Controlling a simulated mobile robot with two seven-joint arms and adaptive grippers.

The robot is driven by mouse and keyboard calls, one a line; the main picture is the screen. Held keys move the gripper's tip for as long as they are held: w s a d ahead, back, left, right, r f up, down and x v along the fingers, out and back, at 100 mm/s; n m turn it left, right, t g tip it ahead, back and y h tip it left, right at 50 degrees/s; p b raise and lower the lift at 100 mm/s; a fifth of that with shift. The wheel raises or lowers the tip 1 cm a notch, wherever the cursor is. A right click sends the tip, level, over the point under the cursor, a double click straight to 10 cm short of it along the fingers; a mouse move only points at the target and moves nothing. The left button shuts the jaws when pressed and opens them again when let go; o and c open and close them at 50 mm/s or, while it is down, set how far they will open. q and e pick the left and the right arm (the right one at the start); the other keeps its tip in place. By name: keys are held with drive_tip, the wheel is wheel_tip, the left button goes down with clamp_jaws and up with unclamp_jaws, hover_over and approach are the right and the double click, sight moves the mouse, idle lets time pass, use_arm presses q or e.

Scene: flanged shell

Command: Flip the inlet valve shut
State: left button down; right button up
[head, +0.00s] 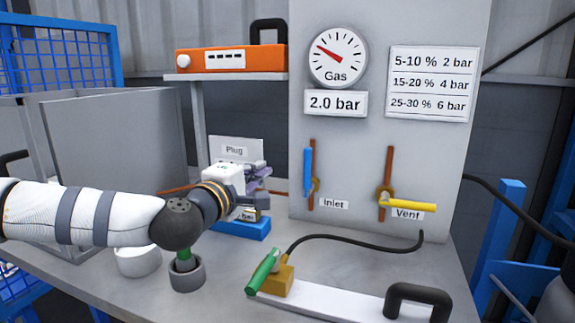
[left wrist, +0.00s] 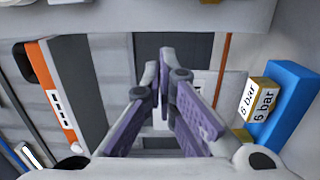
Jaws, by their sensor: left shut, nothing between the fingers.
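The inlet valve's blue handle (head: 308,172) stands upright along a copper pipe on the grey panel, above the "Inlet" label (head: 334,204). My left gripper (head: 262,172) is to the left of the blue handle, apart from it, in front of the "Plug" sign. Its purple-padded fingers also show in the left wrist view (left wrist: 166,62), shut with nothing between them. The inlet valve cannot be made out in the left wrist view. My right gripper is not in view.
The yellow vent handle (head: 410,205) lies horizontal right of the inlet. A gas gauge (head: 338,55) and "2.0 bar" sign (head: 336,103) hang above. A green-handled fitting (head: 263,271) with a black hose lies in front. An orange box (head: 231,58) sits on a shelf.

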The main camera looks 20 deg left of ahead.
sight(309, 171)
use_arm(q)
drive_tip(key=w+d, duration=0.4)
drive_tip(key=w, duration=0.2)
drive_tip(key=shift+d, duration=0.2)
